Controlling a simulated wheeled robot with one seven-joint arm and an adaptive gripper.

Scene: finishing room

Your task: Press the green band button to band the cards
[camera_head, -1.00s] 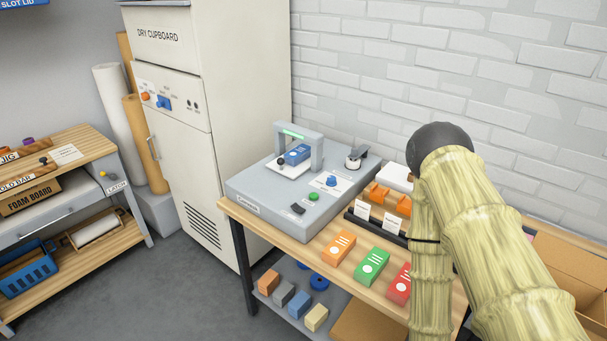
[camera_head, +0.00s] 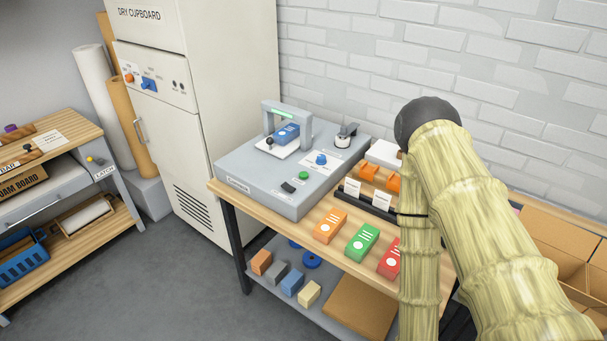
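The grey banding machine (camera_head: 250,180) stands on the wooden bench against the brick wall. Its green button (camera_head: 304,175) is on the top face, near a blue knob (camera_head: 321,159) and a black rocker switch (camera_head: 288,187). A blue card pack (camera_head: 286,134) sits under the machine's arch (camera_head: 306,130), on a white plate. A green strip is lit on the top of the arch. My arm, in a straw-coloured cover, fills the right side of the view. My gripper is not visible, and nothing of mine is seen touching the button.
Orange (camera_head: 330,226), green (camera_head: 362,242) and red (camera_head: 390,259) card packs lie along the bench's front. A black card holder (camera_head: 370,206) with white labels stands behind them. The dry cupboard (camera_head: 235,90) is left of the bench. Grey floor (camera_head: 190,275) is clear at front left.

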